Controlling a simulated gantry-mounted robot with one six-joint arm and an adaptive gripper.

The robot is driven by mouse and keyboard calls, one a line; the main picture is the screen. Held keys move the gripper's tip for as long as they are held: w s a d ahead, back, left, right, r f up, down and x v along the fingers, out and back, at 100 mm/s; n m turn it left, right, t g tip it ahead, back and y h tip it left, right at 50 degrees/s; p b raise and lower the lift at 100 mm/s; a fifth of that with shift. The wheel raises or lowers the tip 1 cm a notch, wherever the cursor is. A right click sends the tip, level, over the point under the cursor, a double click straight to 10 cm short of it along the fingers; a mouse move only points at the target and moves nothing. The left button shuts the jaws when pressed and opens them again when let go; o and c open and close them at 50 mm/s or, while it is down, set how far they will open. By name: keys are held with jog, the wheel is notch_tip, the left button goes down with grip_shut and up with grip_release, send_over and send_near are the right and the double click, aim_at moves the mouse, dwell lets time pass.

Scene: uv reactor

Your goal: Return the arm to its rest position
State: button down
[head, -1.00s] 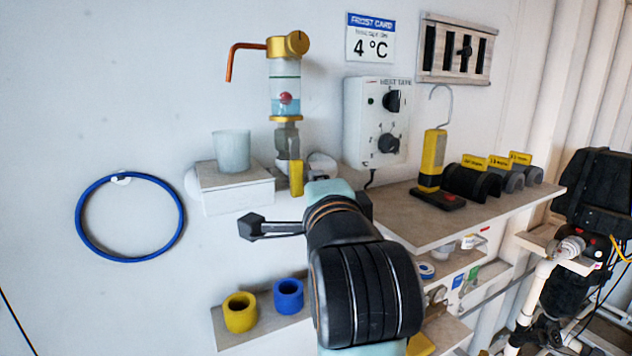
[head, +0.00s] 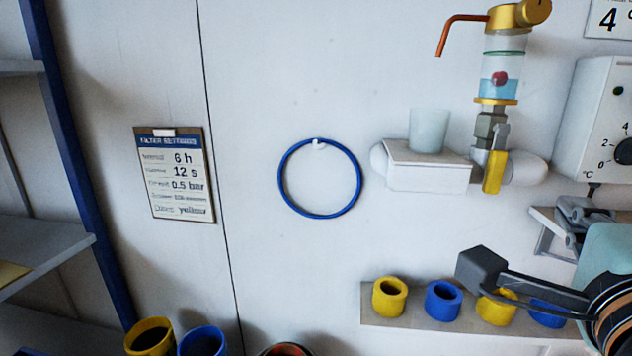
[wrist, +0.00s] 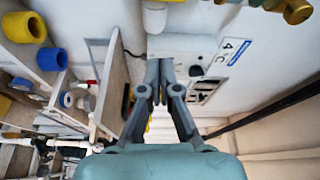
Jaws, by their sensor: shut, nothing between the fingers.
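My gripper (head: 578,212) shows at the right edge of the head view, beside the heater box, with part of my arm below it. In the wrist view my gripper (wrist: 162,68) points away from the camera with its fingers drawn together. It is shut and holds nothing. The fingertips lie in front of the white control box in that view; I cannot tell the distance to it.
A white shelf (head: 430,178) holds a frosted cup (head: 429,130) beside a valve with a yellow lever (head: 494,172). A lower ledge carries yellow and blue rings (head: 443,300). A blue hoop (head: 352,166) hangs on the wall. A blue-framed rack (head: 62,150) stands left.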

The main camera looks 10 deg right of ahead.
jog(key=w+a+f+n+y+p, duration=0.2)
jog(key=w+a+f+n+y, duration=0.2)
jog(key=w+a+f+n, duration=0.45)
jog(key=s+a+f+n+y+p, duration=0.1)
jog(key=s+a+f+n+y, duration=0.2)
jog(key=a+f+n, duration=0.5)
jog(key=s+a+f+n+y+p, duration=0.2)
jog(key=a+f+n+y, duration=0.3)
jog(key=a+f, duration=0.9)
jog(key=s+f+n, duration=0.1)
jog(key=n, duration=0.2)
jog(key=shift+f+n+g+p, duration=0.3)
jog(key=shift+n+g, duration=0.05)
jog(key=shift+g, duration=0.05)
jog(key=shift+s, duration=0.1)
